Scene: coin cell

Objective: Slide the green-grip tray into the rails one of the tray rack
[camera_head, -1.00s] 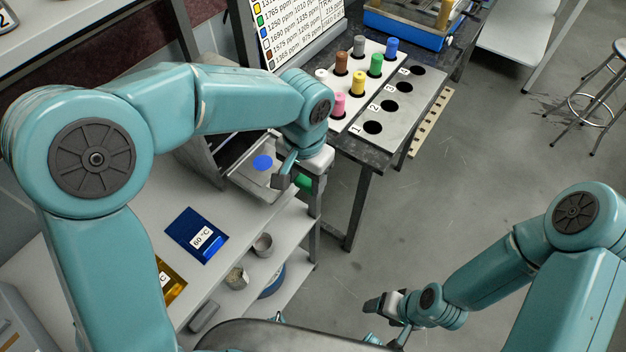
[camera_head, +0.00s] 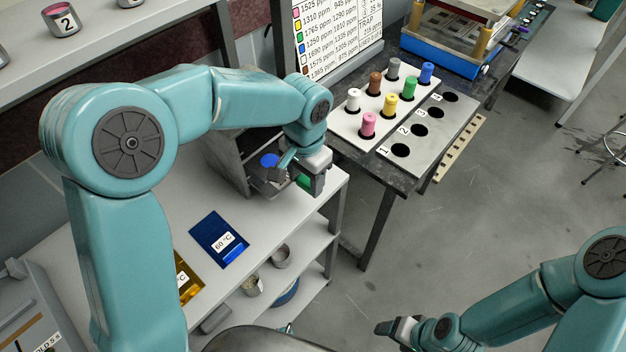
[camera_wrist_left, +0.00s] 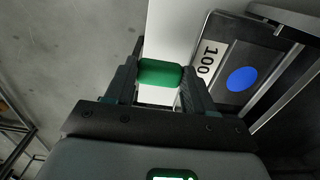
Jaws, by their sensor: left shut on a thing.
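My left gripper (camera_head: 307,180) is shut on the green grip (camera_head: 303,181) of the tray. The left wrist view also shows the green grip (camera_wrist_left: 160,73) between the fingers of my left gripper (camera_wrist_left: 160,80). The tray (camera_wrist_left: 222,84) is grey with a blue disc; a white label reading 100 shows beside the grip. The tray rack (camera_head: 228,160) is a grey metal frame behind the tray in the head view. The arm partly hides the tray and rack, so I cannot tell how far the tray sits in the rails. My right gripper (camera_head: 395,328) is low right, away from the rack; its jaw opening is unclear.
A blue mat (camera_head: 219,238) labelled 60 °C and a yellow mat (camera_head: 187,280) lie on the white shelf (camera_head: 270,215). Cups stand on the lower shelf. A rack of several coloured vials (camera_head: 372,108) stands on the dark table to the right. Open floor lies right.

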